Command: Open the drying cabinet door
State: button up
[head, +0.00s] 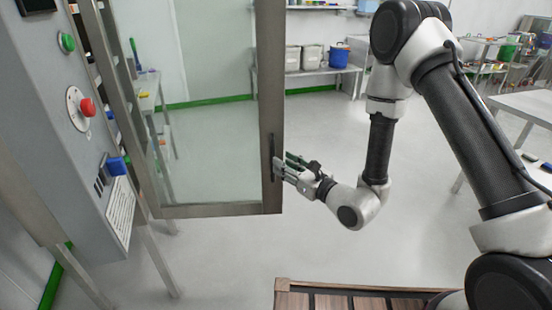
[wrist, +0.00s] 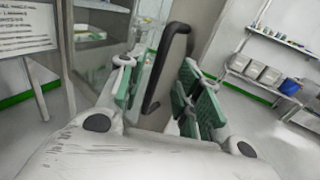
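The drying cabinet door (head: 268,90) is a glass pane in a grey-brown metal frame. It stands swung out from the cabinet (head: 62,130) at the left, with a gap showing shelves on the hinge side. Its black upright bar handle (head: 273,155) is on the free edge. In the wrist view the handle (wrist: 166,65) lies between the green-padded fingers of my gripper (wrist: 160,90). My gripper (head: 284,170) is at the handle's right in the head view; contact is unclear.
The cabinet's control panel carries a green button (head: 66,42), a red button (head: 87,107) and a blue switch (head: 119,165). A slatted brown surface (head: 350,296) is at the bottom. Tables (head: 520,103) stand at the right. A shelf with bins (head: 310,70) is at the back. The middle floor is clear.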

jog(key=v, duration=0.6)
